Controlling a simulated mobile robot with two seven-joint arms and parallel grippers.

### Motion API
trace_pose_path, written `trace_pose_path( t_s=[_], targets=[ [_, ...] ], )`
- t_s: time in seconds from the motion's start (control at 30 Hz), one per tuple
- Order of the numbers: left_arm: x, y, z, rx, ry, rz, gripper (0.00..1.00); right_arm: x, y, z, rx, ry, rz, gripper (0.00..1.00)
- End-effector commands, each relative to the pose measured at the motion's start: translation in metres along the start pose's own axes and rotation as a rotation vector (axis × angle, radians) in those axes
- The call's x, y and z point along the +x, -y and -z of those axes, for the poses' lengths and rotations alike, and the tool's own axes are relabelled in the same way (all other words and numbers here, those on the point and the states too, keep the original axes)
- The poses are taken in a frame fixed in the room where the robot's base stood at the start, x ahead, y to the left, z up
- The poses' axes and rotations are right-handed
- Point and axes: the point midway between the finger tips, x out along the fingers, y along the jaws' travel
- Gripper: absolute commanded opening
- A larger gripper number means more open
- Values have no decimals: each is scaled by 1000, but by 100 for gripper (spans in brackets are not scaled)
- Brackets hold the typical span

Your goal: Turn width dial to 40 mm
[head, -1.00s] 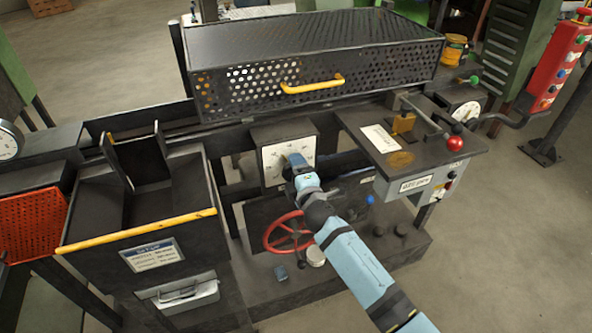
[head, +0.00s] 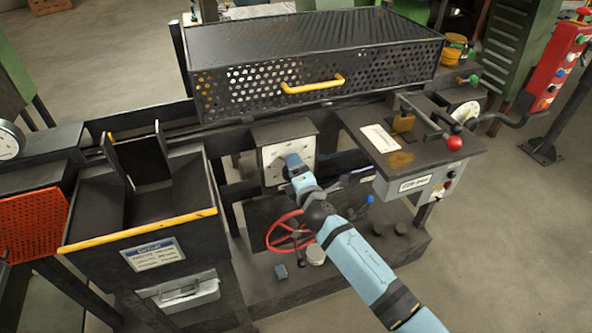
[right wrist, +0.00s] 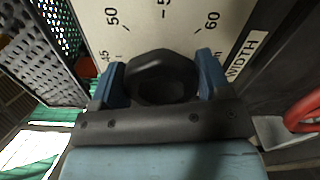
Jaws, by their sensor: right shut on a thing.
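The width dial is a white plate (head: 272,165) in a dark housing at the middle of the machine in the head view. In the right wrist view its face (right wrist: 160,30) shows the marks 45, 50 and 60 and a WIDTH label (right wrist: 247,55). A black round knob (right wrist: 162,78) sits on the face. My right gripper (right wrist: 160,85) has its blue fingers on both sides of the knob and is shut on it. In the head view the right gripper (head: 293,162) covers part of the dial. The pointer and the 40 mark are hidden. My left gripper is not in view.
A red handwheel (head: 283,234) is below the dial. A perforated guard with a yellow handle (head: 313,84) stands above it. A dark bin with a yellow edge (head: 140,230) is at the left. A table with a red-knobbed lever (head: 454,143) is at the right.

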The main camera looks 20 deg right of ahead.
Motion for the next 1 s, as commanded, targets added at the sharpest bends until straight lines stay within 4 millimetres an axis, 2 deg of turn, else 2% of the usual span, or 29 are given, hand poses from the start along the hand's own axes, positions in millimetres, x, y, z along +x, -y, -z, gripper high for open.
trace_pose_path(
  t_s=[0.03, 0.07, 0.13, 0.17, 0.43, 0.57, 1.0],
  targets=[
    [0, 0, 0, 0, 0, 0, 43, 2, -3, -3, 0, 5, -5, 47],
    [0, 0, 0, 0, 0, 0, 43, 2, -3, -3, 0, 5, -5, 77],
    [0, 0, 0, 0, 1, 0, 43, 2, -3, -3, 0, 4, -4, 93],
    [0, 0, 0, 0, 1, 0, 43, 1, -3, -2, 0, 4, -4, 96],
    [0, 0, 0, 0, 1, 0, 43, 0, -1, -1, 1, 2, -2, 96],
    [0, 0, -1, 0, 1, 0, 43, -11, 0, -1, 1, 1, -1, 96],
    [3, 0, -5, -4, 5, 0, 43, -105, 1, -1, 2, 1, -1, 96]
  ],
)
